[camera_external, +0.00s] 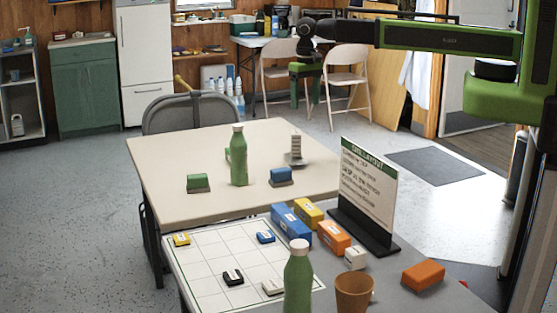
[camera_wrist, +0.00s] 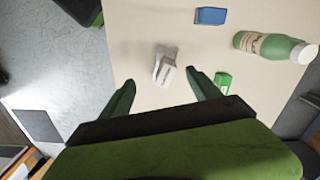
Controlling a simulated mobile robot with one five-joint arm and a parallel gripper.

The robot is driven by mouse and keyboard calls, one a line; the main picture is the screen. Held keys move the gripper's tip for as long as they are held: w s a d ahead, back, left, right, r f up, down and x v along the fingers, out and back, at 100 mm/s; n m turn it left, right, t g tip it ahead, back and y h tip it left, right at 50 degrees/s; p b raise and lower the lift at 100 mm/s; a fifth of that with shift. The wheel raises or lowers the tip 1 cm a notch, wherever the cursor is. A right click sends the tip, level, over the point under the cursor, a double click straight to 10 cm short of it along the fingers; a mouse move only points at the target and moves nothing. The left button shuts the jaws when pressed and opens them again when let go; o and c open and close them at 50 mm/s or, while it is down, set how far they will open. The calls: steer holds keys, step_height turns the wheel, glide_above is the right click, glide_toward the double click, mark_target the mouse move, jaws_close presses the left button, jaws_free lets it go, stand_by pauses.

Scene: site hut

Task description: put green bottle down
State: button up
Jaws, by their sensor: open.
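A second green bottle (camera_external: 298,280) stands at the front, cut off by the bottom edge. My gripper (camera_external: 305,92) is raised in the air, up and right of the table bottle in the external view. In the wrist view its two dark green fingers (camera_wrist: 160,92) are spread with nothing held between them. The table bottle is clear of the fingers.
Near the table bottle are a green block (camera_external: 198,183), a blue block (camera_external: 281,176) and a small grey stand (camera_external: 295,158). The front table holds a white grid board (camera_external: 205,278), several coloured blocks, a brown cup (camera_external: 354,291) and an upright sign (camera_external: 368,190). Folding chairs (camera_external: 345,78) stand behind.

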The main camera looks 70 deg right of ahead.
steer(key=s+d+n, duration=0.6)
steer(key=s+d, duration=0.1)
steer(key=s, duration=0.2)
steer(key=shift+s+d, duration=0.15)
steer(key=shift+s, duration=0.1)
steer(key=shift+f, duration=0.25)
